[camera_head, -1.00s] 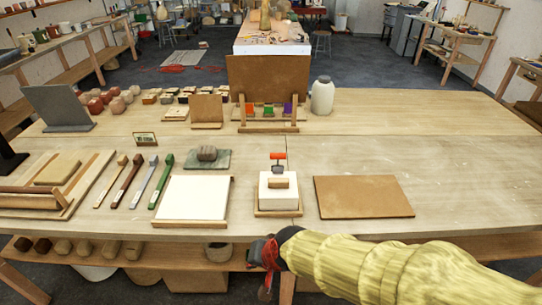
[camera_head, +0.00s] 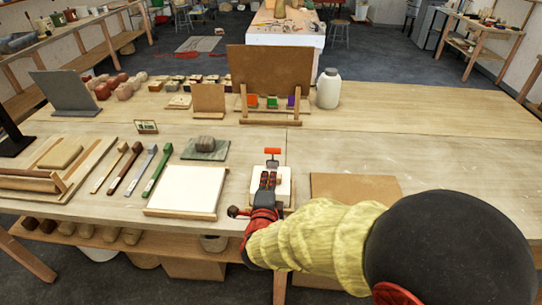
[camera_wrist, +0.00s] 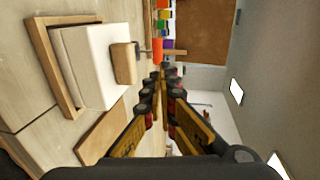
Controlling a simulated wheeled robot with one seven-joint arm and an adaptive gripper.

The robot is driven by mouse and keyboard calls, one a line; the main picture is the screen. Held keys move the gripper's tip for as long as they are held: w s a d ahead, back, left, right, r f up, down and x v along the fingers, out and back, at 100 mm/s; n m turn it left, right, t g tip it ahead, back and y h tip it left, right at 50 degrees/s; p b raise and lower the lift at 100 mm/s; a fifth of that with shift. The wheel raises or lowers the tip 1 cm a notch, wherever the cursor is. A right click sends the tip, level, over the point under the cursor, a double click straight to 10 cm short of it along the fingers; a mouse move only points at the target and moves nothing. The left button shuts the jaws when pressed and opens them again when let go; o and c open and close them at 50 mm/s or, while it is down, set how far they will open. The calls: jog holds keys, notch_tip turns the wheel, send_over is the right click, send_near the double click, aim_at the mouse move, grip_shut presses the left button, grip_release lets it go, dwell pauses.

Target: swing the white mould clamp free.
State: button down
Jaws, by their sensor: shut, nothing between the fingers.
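The white mould (camera_head: 285,186) is a white block on a wooden tray near the table's front edge. The wrist view also shows the white mould (camera_wrist: 85,65), with a tan wooden block (camera_wrist: 124,63) on it. The clamp's orange-red handle (camera_head: 272,151) sticks up at the mould's back and shows in the wrist view too (camera_wrist: 157,50). My gripper (camera_head: 268,178) is shut and empty, over the mould in the head view and hiding part of it. In the wrist view my gripper (camera_wrist: 163,74) points near the handle, apart from the block; contact with the handle cannot be told.
A white board (camera_head: 187,190) lies left of the mould and a brown board (camera_head: 350,186) right of it. Several tools lie further left. A brown upright panel (camera_head: 268,70) and a white jar (camera_head: 328,88) stand behind. The table's right side is clear.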

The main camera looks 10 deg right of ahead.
aim_at(272, 150)
jog(key=shift+w, duration=0.1)
dwell(0.3)
jog(key=b+x, duration=0.3)
jog(key=x, duration=1.1)
jog(key=shift+w+d+r+p, duration=0.1)
jog(key=shift+r+p, duration=0.05)
jog(key=shift+p, duration=0.15)
jog(key=shift+w+g, duration=0.1)
jog(key=shift+g, duration=0.2)
